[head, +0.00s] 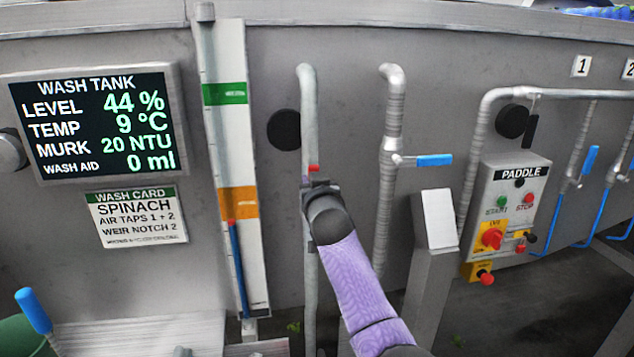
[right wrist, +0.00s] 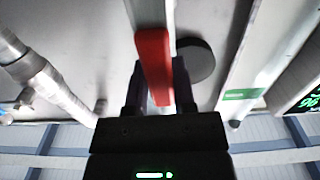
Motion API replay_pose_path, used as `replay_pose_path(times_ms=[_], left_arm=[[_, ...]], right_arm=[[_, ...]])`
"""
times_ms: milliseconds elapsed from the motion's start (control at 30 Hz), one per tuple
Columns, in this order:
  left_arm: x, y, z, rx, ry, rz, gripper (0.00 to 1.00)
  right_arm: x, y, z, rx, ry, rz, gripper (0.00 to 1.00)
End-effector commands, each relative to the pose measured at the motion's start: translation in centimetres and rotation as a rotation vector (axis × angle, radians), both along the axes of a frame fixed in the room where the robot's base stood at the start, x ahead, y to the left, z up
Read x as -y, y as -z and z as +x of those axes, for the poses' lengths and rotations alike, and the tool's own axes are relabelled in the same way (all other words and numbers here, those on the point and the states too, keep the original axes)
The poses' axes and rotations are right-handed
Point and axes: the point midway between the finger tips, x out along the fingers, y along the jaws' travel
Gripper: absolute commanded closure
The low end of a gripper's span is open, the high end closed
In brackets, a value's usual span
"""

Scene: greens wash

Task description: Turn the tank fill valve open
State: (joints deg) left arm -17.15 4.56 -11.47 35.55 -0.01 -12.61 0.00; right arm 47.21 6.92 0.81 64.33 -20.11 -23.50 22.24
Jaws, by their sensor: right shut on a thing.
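The red valve handle (head: 313,168) is on a grey vertical pipe (head: 309,110) on the tank front. Only its red end shows above my right gripper (head: 315,188) in the head view; the valve body is hidden. In the right wrist view the red handle (right wrist: 152,60) stands out between the two dark fingers of my right gripper (right wrist: 155,88), lying roughly along the pipe. My right gripper is shut on this handle. My left gripper is not in view.
The tank screen (head: 95,122) reads level 44 %. A level gauge (head: 232,150) stands left of the pipe. A second pipe with a blue lever (head: 434,160) and a grey post (head: 432,260) are close on the right. The paddle box (head: 508,215) is farther right.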

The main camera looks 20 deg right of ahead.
Motion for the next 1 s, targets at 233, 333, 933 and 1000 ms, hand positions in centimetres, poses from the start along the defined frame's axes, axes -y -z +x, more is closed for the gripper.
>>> replay_pose_path(times_ms=[233, 333, 933, 1000], left_arm=[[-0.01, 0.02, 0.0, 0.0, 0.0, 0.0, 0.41], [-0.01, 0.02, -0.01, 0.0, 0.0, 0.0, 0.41], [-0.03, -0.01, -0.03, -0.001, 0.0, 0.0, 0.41], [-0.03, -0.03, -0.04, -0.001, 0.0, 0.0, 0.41]], right_arm=[[-0.12, 0.25, 0.02, -0.008, -0.001, -0.008, 1.0], [-0.12, 0.26, 0.02, -0.008, -0.001, -0.008, 1.0], [-0.12, 0.14, -0.25, -0.004, 0.0, -0.007, 0.32], [-0.25, 0.12, -0.82, -0.003, 0.001, -0.009, 0.32]])
